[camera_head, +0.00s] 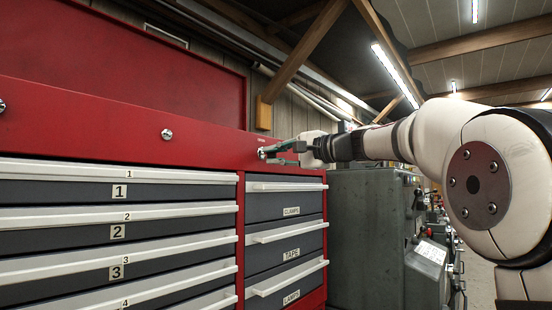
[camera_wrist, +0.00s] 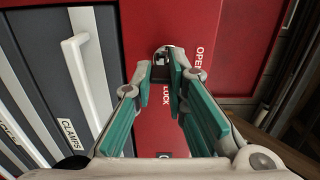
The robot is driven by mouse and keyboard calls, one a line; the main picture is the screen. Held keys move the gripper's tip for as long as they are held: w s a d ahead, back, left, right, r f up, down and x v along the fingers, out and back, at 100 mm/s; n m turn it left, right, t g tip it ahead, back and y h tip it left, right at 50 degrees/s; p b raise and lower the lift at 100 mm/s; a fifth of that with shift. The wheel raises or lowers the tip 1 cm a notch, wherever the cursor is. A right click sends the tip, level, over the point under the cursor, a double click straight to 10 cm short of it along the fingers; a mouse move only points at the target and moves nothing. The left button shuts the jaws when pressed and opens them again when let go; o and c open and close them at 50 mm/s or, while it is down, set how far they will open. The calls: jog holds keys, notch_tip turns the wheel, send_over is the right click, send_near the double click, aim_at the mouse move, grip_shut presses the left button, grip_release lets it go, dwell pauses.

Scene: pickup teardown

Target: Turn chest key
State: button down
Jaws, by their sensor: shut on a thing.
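The red tool chest (camera_head: 90,120) fills the left of the head view, and its red front (camera_wrist: 235,40) shows in the wrist view. My gripper (camera_head: 272,153) reaches to the chest's upper right front. In the wrist view its green-padded fingers (camera_wrist: 165,80) close at the tips on the chest key at the round silver lock (camera_wrist: 162,52). The fingers hide most of the key, so its exact angle is hard to tell. White "OPEN" lettering stands to the right of the lock, and "LOCK" lettering shows between the fingers.
Below the lock are grey drawers with white handles, such as the CLAMPS drawer (camera_head: 284,203). A grey machine (camera_head: 365,230) stands right of the chest, under my arm.

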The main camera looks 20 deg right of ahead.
jog(key=shift+s+d+r+t, duration=0.1)
jog(key=shift+r+t, duration=0.05)
jog(key=shift+r, duration=0.2)
jog(key=shift+s+d+r+t, duration=0.1)
jog(key=shift+r+t, duration=0.05)
jog(key=shift+r, duration=0.2)
jog(key=c, duration=1.4)
grip_release()
jog(key=shift+o, duration=0.8)
jog(key=shift+f, duration=0.2)
jog(key=v, duration=1.2)
jog(key=shift+w+r, duration=0.1)
